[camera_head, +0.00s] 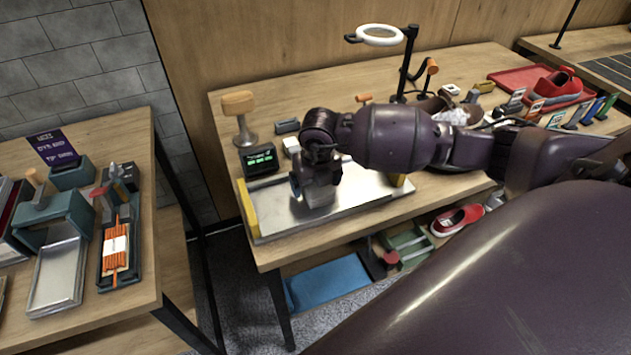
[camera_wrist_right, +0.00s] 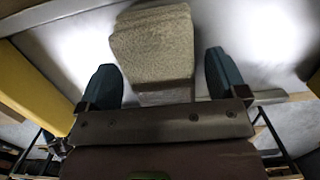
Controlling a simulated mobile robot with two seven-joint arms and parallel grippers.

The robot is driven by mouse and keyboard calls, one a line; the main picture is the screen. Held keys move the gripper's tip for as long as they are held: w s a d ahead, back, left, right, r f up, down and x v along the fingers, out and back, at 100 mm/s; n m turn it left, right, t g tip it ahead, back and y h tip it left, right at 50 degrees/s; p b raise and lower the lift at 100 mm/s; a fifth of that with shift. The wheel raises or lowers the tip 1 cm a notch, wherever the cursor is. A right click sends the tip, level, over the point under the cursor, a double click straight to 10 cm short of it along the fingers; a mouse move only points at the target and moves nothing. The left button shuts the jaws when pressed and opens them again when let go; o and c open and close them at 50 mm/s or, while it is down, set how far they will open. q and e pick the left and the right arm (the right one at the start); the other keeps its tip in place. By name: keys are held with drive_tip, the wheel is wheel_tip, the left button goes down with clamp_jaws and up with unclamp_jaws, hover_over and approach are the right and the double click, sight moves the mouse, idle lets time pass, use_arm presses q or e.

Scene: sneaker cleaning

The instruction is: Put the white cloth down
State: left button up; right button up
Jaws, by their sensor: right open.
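The white cloth (camera_wrist_right: 155,45) shows in the right wrist view as a thick, folded, off-white textured pad over a bright metal surface. My right gripper (camera_wrist_right: 163,80) is open, with one dark teal finger on each side of the pad's near end. Gaps show between the fingers and the pad. In the head view my right gripper (camera_head: 314,190) points down low over the metal tray (camera_head: 270,228), which has yellow ends. There my wrist hides much of the spot, and I cannot make out the cloth clearly. My left gripper is in neither view.
A ring lamp (camera_head: 380,36) stands behind. A red shoe (camera_head: 558,84) lies in a red tray at right. A second table (camera_head: 140,210) stands left, across a gap.

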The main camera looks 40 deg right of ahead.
drive_tip(key=shift+f, duration=0.1)
wheel_tip(320, 180, up, 11)
drive_tip(key=shift+s+p, duration=0.15)
drive_tip(key=shift+p, duration=0.2)
idle(0.5)
